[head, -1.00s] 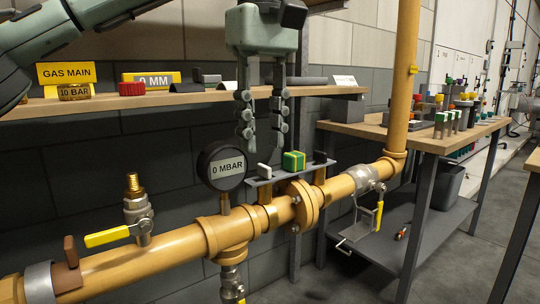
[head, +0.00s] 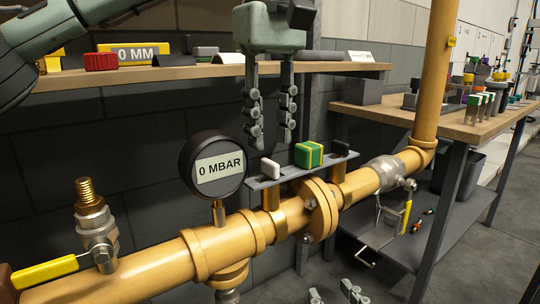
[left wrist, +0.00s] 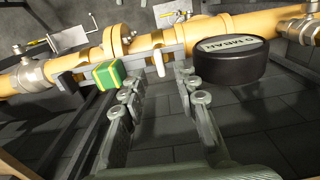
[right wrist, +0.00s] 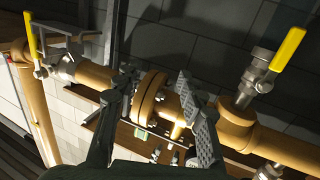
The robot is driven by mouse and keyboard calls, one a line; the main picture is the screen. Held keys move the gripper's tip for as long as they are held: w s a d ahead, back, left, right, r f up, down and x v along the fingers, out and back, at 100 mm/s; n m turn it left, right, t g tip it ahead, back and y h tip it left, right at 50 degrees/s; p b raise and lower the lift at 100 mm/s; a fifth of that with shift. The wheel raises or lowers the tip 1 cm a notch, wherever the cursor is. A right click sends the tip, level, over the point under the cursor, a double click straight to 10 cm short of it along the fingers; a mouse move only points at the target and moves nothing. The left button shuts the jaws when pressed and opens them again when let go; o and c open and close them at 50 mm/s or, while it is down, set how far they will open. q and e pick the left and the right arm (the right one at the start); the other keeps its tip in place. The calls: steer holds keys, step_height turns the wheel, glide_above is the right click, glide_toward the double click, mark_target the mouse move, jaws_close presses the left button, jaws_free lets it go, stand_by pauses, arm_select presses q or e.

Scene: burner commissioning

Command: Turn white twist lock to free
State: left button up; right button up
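The white twist lock (head: 270,168) is a small upright white tab on the left end of a grey plate above the yellow pipe. It also shows in the left wrist view (left wrist: 160,61). A green block with yellow bands (head: 309,154) and a dark tab (head: 340,147) share the plate. My left gripper (head: 272,138) is open and empty, fingers pointing down, above and apart from the white lock. My right gripper (head: 334,292) shows only its fingertips at the bottom edge; in the right wrist view (right wrist: 158,88) its fingers are apart and empty, with the pipe flange beyond them.
The 0 MBAR gauge (head: 213,166) stands just left of the white lock. A yellow-handled valve (head: 97,240) is at the left, another (head: 390,178) at the right. The wooden shelf (head: 210,72) runs behind my left gripper. A side table (head: 440,120) stands right.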

mark_target(270, 161)
arm_select(q)
steer(key=shift+f, duration=2)
arm_select(e)
steer(key=r, duration=0.1)
steer(key=a+r+t+y, duration=0.1)
steer(key=r+t, duration=0.1)
steer(key=r, duration=0.1)
steer(key=shift+s+a+r, duration=0.1)
steer(key=shift+s+a, duration=0.2)
arm_select(q)
steer(key=shift+c, duration=0.3)
jaws_close()
